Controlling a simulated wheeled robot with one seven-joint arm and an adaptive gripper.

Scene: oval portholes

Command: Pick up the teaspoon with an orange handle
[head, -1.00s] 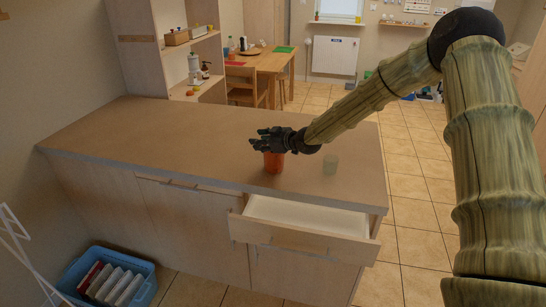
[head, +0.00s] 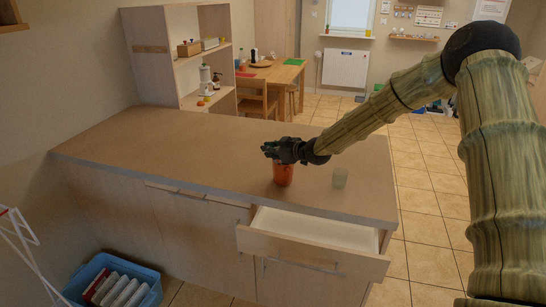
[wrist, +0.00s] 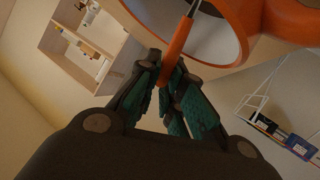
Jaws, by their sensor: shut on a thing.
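The teaspoon shows in the wrist view with its orange handle (wrist: 178,42) between my fingers and a thin metal stem running up to the top edge. My gripper (wrist: 170,82) is shut on the handle. The stem lies across the pale inside of an orange cup (wrist: 290,20); the spoon's bowl is out of view. In the head view my gripper (head: 275,150) is just above the orange cup (head: 284,176) on the counter. The teaspoon cannot be made out there.
An open drawer (head: 315,240) juts out below the front edge. The counter's left part is clear. A blue crate (head: 110,285) is on the floor.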

